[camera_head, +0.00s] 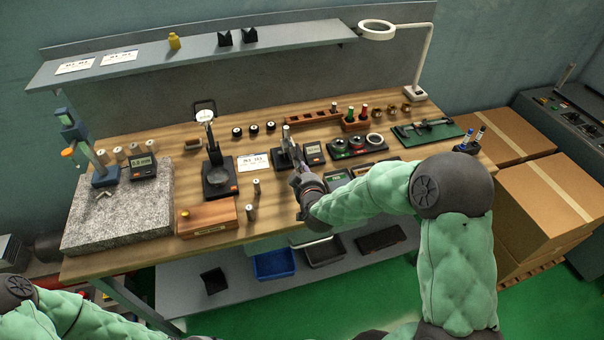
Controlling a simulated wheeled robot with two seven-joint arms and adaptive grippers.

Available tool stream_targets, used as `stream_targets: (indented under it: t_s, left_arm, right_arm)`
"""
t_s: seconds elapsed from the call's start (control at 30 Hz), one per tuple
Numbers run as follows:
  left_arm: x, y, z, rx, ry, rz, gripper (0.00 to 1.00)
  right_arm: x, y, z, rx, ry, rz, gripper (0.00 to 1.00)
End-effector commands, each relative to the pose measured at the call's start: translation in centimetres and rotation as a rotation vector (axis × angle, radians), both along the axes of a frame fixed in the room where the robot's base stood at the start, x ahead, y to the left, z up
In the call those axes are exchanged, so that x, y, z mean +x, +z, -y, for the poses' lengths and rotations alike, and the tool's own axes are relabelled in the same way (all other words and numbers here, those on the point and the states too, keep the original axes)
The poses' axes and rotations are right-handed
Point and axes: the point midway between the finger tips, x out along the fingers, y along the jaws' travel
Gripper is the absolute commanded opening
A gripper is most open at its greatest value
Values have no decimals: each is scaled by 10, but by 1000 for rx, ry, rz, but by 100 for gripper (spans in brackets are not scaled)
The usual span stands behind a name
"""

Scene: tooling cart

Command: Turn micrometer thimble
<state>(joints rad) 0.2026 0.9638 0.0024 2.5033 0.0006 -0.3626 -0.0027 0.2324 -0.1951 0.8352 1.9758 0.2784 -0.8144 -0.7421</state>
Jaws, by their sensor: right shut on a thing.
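The micrometer (286,148) stands in a dark stand near the middle of the wooden bench, with a small digital readout (314,153) just to its right. My right gripper (295,173) reaches in from the right and is at the near side of the micrometer. It is shut on the micrometer's thimble, as far as I can tell. The fingers and the thimble are small and partly hidden by my wrist. Of my left arm only padded links show at the lower left; its gripper is not in view.
A dial gauge stand (218,180) and a white card (253,162) are left of the micrometer. Small metal cylinders (251,212) stand near the front edge by a wooden box (207,218). A granite plate (120,222) fills the left end. Trays (350,146) lie to the right.

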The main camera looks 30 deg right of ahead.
Motion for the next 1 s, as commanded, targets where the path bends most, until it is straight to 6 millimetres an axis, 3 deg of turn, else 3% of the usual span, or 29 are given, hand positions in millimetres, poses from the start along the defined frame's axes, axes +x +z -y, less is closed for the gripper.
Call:
stream_targets:
  t_s: [1.0]
  left_arm:
    - [0,-5,0,0,0,0,40]
  right_arm:
    - [-3,-7,-1,52,-1,-4,0]
